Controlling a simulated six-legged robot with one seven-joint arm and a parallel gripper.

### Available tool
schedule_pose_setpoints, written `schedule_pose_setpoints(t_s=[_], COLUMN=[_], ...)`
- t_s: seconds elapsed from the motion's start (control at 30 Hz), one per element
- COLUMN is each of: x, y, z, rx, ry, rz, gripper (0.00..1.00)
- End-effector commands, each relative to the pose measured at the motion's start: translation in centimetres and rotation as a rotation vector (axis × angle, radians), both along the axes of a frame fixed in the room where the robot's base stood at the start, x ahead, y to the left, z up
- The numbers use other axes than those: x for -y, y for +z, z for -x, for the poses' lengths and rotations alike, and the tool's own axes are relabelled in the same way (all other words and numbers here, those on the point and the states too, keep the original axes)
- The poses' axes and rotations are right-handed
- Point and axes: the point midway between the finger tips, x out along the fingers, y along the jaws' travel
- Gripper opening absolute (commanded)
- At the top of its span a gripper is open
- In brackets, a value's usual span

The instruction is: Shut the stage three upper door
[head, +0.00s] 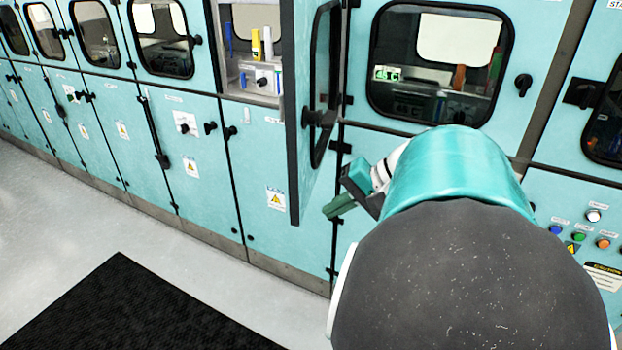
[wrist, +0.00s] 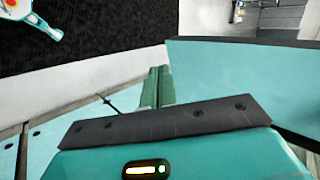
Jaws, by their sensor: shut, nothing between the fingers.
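The upper door (head: 311,175) stands open in the head view, swung out from the cabinet with its hinges on the right. Its dark-framed window and black handle (head: 319,118) face right. The opening (head: 253,50) it belongs to shows to its left. My gripper (head: 338,207) is shut and empty, just right of the door's lower part, on its outer side. In the wrist view the shut green fingers (wrist: 156,87) show near the middle, with a turquoise panel (wrist: 235,75), likely the door, to their right. I cannot tell whether they touch it.
Inside the opening are a yellow block (head: 256,45) and a grey fixture. A shut windowed door (head: 440,60) is right of the open one, and a button panel (head: 590,225) is at far right. Grey floor and a black mat (head: 130,310) lie in front.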

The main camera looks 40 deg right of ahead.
Motion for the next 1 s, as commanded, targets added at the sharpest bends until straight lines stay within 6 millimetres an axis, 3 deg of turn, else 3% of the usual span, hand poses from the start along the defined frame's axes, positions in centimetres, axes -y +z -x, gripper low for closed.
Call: schedule_pose_setpoints(t_s=[0.23,0.77,1.0], x=[-2.0,-2.6,-4.8], y=[0.2,0.3,0.3], z=[-2.7,-3.4,-6.2], rx=[0.001,0.002,0.002], ry=[0.003,-0.003,-0.059], rz=[0.004,0.002,0.003], gripper=[0.00,0.00,0.00])
